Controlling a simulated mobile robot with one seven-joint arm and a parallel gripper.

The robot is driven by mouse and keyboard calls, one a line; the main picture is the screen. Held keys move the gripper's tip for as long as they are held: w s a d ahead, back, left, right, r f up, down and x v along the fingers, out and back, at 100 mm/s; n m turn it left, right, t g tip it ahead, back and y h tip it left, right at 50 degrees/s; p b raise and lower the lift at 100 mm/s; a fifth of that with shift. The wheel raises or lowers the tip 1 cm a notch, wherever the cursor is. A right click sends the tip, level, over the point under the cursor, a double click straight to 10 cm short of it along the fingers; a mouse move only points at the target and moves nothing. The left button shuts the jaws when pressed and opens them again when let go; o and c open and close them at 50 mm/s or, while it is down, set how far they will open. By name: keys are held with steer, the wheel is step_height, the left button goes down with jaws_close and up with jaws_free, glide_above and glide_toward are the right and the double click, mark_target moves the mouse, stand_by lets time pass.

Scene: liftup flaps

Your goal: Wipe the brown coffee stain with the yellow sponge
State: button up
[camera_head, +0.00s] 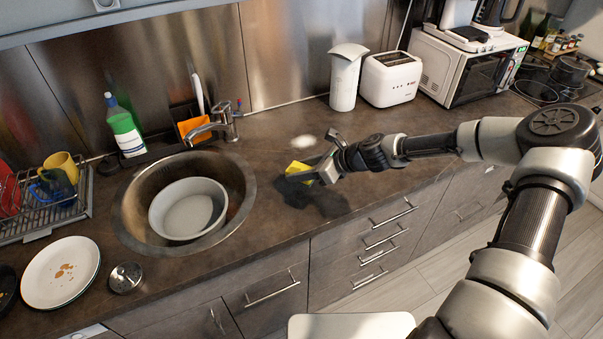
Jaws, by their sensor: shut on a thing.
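The yellow sponge (299,168) is held between the fingers of my gripper (312,172), low over the dark countertop to the right of the sink. My gripper is shut on it. A dark patch (325,203) lies on the counter just below and right of the sponge; I cannot tell whether it is the coffee stain or a shadow. No clearly brown stain shows on the counter. I cannot tell whether the sponge touches the counter.
The round sink (238,200) holds a white bowl (188,212), with a faucet (213,125) behind. A white pitcher (345,76), toaster (390,78) and microwave (462,68) stand along the back. A crumbed plate (62,285) and dish rack (45,228) are at left.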

steer(key=shift+r+p, duration=0.85)
steer(key=shift+r, duration=0.65)
